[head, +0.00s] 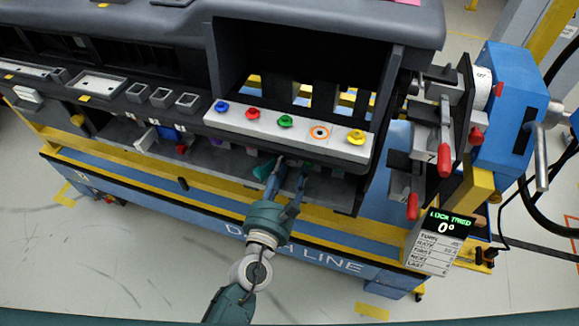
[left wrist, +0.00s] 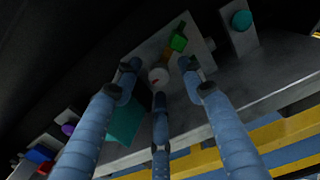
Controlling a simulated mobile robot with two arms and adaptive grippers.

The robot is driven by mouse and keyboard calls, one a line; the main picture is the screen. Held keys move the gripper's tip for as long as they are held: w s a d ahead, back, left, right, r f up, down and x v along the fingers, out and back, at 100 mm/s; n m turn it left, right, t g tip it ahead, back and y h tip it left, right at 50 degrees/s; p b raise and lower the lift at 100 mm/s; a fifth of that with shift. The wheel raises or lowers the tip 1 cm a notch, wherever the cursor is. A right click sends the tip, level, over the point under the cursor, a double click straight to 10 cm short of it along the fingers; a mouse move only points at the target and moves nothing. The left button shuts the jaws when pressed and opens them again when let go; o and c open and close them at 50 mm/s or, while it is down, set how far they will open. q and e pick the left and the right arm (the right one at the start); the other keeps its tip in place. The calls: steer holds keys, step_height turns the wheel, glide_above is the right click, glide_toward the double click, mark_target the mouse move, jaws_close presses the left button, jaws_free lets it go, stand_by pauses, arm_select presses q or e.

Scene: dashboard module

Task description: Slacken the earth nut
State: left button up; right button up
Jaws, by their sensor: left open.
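My left gripper (head: 282,168) reaches under the front of the dashboard, below the white strip with coloured knobs. In the left wrist view its three blue fingers (left wrist: 158,85) are spread apart, with nothing held. Just beyond and between the fingertips is a small pale round piece with a red mark (left wrist: 158,75), which may be the earth nut; I cannot tell for sure. It sits on a grey plate (left wrist: 205,45) beside a brownish-orange piece (left wrist: 167,58) and a green block (left wrist: 179,42). Fingers and shadow hide part of the plate. My right gripper is not seen.
A teal block (left wrist: 125,120) stands close beside the left finger. The white knob strip (head: 290,127) overhangs my gripper. A yellow rail (head: 200,208) runs in front.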

arm_select(q)
jaws_close()
